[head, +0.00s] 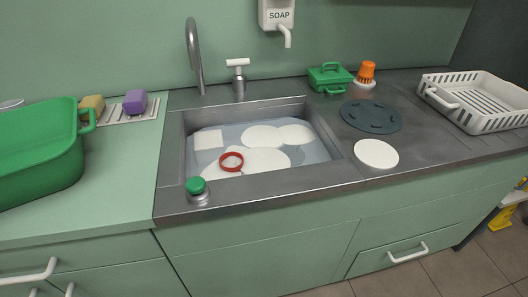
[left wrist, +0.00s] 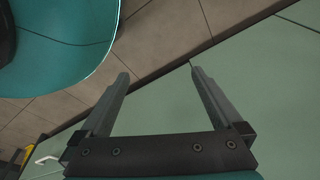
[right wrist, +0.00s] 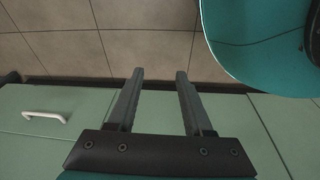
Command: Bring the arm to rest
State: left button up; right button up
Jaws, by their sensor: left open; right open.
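My left gripper (left wrist: 157,76) is open and empty in the left wrist view. It points down at the tiled floor beside the green cabinet front (left wrist: 260,95). My right gripper (right wrist: 160,74) is open and empty in the right wrist view. It also points down near the cabinet front, with floor tiles beyond its fingers. Neither gripper nor arm shows in the head view. Both grippers hold nothing and appear apart from the cabinet.
The head view shows a sink (head: 172,150) with suds and a red ring (head: 231,154). A green tub (head: 40,150) stands left, a white plate (head: 376,153) and white rack (head: 480,123) right. A drawer handle (head: 408,252) juts from the cabinet.

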pick_arm(q)
jog(key=s+r+g+p, duration=0.1)
jog(key=s+r+p, duration=1.2)
jog(key=p, duration=0.7)
jog(key=shift+a+r+p, duration=0.15)
jog(key=shift+r+p, duration=0.2)
jog(key=shift+r, duration=0.4)
pick_arm(e)
jog(key=s+r+g, duration=0.1)
jog(key=s+r, duration=1.2)
jog(key=r, duration=0.1)
jog(key=shift+d+r, duration=0.15)
jog(key=shift+r, duration=0.1)
